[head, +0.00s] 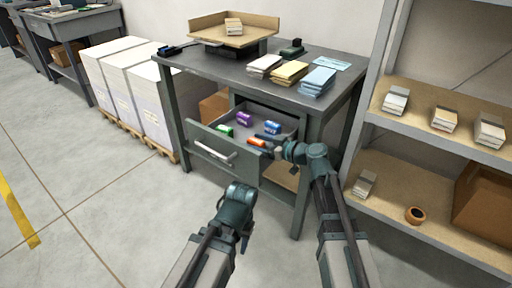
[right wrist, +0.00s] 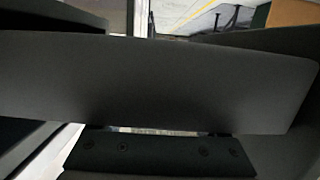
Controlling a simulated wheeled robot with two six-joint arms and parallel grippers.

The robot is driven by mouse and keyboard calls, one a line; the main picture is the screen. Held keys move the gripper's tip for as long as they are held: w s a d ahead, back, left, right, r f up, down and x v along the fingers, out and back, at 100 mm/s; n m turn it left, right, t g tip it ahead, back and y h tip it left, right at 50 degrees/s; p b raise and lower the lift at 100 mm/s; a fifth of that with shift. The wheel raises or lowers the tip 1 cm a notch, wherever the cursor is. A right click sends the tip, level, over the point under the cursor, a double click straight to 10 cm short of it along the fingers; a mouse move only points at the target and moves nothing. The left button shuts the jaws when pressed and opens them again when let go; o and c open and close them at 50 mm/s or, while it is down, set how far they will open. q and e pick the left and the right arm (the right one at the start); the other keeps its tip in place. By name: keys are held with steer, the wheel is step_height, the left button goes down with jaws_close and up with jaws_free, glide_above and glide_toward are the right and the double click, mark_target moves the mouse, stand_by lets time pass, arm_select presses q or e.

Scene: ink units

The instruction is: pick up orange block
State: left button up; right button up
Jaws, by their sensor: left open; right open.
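The orange block (head: 256,142) lies in the open drawer (head: 213,151) of the grey workbench, near the drawer's front right. My right gripper (head: 266,144) reaches in from the right at the drawer. Its open fingers are right beside the orange block; I cannot tell whether they touch it or sit around it. In the right wrist view a large dark surface fills most of the picture, and no orange shows. My left gripper (head: 245,235) is open and empty, low in front of the bench, away from the drawer.
A green block (head: 226,131), a purple block (head: 243,118) and a blue block (head: 272,127) share the drawer. Stacks of packets (head: 289,73) and a tray (head: 207,29) are on the workbench (head: 225,66). A shelf unit (head: 420,115) stands right.

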mark_target(256, 141)
jaws_close()
steer(key=shift+r, duration=0.1)
stand_by(0.3)
step_height(256, 141, up, 10)
steer(key=p, duration=1)
